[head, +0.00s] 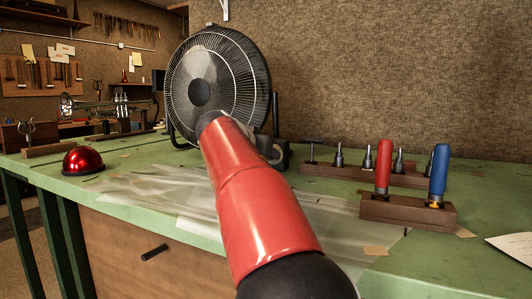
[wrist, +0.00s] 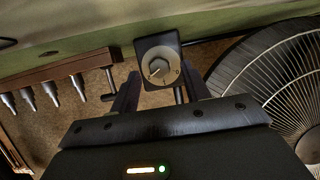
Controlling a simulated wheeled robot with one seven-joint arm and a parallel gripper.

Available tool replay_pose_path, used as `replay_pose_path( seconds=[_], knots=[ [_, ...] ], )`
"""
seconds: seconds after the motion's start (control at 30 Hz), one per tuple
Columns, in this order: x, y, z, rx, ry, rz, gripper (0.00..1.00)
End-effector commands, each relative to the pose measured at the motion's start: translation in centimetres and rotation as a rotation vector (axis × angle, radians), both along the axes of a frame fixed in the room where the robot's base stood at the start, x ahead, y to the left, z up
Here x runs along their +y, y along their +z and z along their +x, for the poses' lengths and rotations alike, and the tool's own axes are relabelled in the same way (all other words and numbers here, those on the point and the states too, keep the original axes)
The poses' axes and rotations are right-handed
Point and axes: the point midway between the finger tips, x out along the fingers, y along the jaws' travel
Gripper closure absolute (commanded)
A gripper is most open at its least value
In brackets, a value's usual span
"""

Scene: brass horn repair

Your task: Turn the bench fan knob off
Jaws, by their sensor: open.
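The bench fan (head: 240,75), black with a round wire guard, stands on the green bench against the wall. Part of its guard also shows at the right of the wrist view (wrist: 275,85). The fan's control box (wrist: 150,45) is a small dark block with a pale dial; its round knob (wrist: 158,68) sits in the middle. My gripper (wrist: 160,74) is open, with one finger on each side of the knob in the picture. I cannot tell whether either finger touches it. In the head view my red arm hides most of the gripper and the knob.
The green bench (head: 130,178) holds a red dome (head: 83,159) at left. A wooden tool rack (head: 345,174) and a block with red and blue handled tools (head: 405,211) stand to the right. Clear sheeting (head: 160,190) lies in front of the fan.

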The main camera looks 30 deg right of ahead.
Motion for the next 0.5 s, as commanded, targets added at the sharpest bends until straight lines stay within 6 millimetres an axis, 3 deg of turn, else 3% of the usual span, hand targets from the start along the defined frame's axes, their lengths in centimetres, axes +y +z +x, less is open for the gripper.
replay_pose_path(
  seconds=[0.4, 0.5],
  knots=[
    [-1.01, -0.55, 0.77, 0.000, 0.000, 0.000, 0.53],
    [-1.00, -0.54, 0.77, 0.000, 0.000, 0.000, 0.64]
  ],
)
